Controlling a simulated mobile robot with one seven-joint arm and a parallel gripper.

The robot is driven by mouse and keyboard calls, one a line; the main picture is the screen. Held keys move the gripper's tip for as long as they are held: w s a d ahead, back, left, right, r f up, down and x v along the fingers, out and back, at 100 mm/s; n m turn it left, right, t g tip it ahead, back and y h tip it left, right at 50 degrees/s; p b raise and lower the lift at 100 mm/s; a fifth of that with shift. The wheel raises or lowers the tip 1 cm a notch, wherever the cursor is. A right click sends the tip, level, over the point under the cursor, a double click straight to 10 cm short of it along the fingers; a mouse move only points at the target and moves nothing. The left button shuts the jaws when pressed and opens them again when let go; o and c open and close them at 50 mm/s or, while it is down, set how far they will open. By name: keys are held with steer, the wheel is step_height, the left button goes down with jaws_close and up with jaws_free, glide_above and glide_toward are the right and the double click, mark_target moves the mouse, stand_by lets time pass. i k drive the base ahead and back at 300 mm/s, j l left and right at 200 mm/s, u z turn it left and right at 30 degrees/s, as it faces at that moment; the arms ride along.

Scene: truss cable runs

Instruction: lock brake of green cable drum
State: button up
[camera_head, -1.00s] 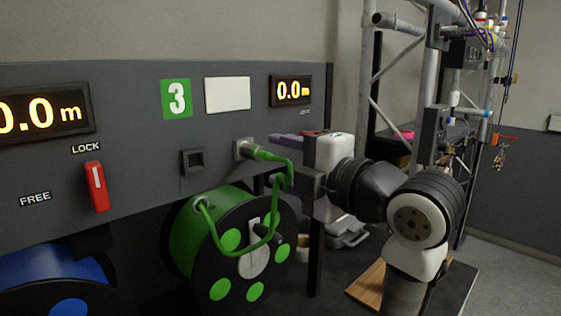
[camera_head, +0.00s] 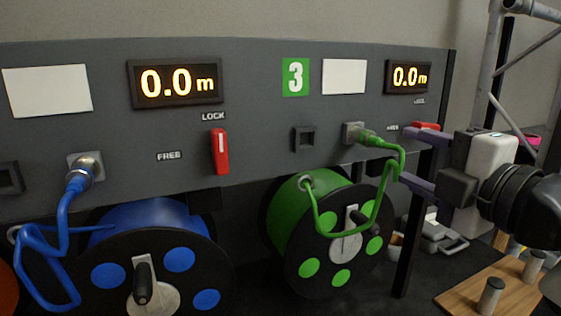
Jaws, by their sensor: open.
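The green cable drum (camera_head: 296,205), with a black front disc and green dots, sits under the panel (camera_head: 255,135) below the green number 3 sign (camera_head: 296,77). Its green cable plug (camera_head: 372,138) is in a panel socket. A red brake lever (camera_head: 427,127) shows at the panel's right end, beside a FREE label (camera_head: 392,128) and below a LOCK label (camera_head: 419,101). The lever is partly hidden by my gripper, and its exact angle is hard to tell. My gripper (camera_head: 420,162) is open, its two purple fingers apart in front of the panel's right end.
The blue drum (camera_head: 155,215) stands to the left, with its own red lever (camera_head: 220,151) upright under LOCK. A green cable loop hangs just left of my fingers. A dark post (camera_head: 408,245) stands below them. A wooden board (camera_head: 505,290) with pegs lies at lower right.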

mark_target(420, 125)
steer(key=k+l, duration=0.25)
steer(key=k, duration=0.2)
steer(key=k+l, duration=0.25)
steer(key=k, duration=0.2)
